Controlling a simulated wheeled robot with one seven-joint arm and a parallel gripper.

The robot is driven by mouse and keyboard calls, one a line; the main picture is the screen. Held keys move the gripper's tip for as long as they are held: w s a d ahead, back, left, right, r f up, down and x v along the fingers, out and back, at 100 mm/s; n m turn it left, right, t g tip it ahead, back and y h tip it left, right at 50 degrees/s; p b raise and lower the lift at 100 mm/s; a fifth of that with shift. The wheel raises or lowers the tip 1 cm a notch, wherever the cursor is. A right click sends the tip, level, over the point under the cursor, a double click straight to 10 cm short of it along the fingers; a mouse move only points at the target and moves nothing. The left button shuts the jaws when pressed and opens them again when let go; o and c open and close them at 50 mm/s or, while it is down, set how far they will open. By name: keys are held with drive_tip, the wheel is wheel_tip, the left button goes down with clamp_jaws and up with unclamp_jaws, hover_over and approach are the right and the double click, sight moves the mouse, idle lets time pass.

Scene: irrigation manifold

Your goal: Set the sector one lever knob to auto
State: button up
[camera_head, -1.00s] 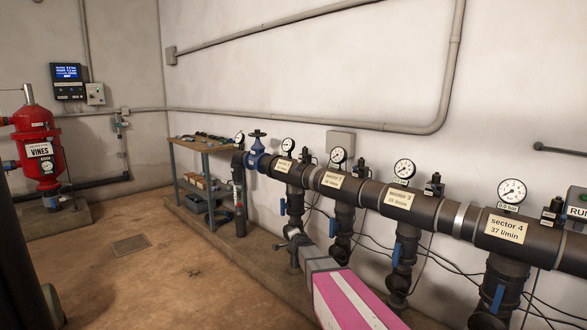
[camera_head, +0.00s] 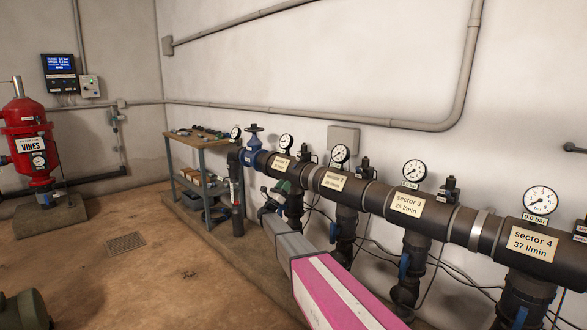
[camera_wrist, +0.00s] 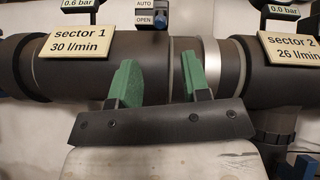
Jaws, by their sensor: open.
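The sector 1 label (camera_wrist: 78,36) reads 30 l/min on the dark manifold pipe (camera_wrist: 146,58). To its right, at the top edge of the wrist view, is a small lever knob (camera_wrist: 161,18) beside AUTO and OPEN plates (camera_wrist: 144,19). The knob sits by the OPEN plate; the picture cuts off the top of its unit, and its exact setting is unclear. My gripper (camera_wrist: 157,62) has two green fingers spread apart and empty, in front of the pipe and below the knob. In the head view, my gripper (camera_head: 277,192) is at the sector 1 stretch of pipe.
Sector 2 (camera_wrist: 289,46), sector 3 (camera_head: 406,205) and sector 4 (camera_head: 528,242) follow rightward, with gauges above and branch pipes below. A blue valve (camera_head: 253,155) and a shelf (camera_head: 199,142) stand farther left. Open floor (camera_head: 130,275) lies left of my arm.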

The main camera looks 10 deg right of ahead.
sight(295, 167)
drive_tip(key=x, duration=1)
drive_tip(key=shift+w+d+r, duration=0.1)
drive_tip(key=shift+r, duration=0.15)
clamp_jaws()
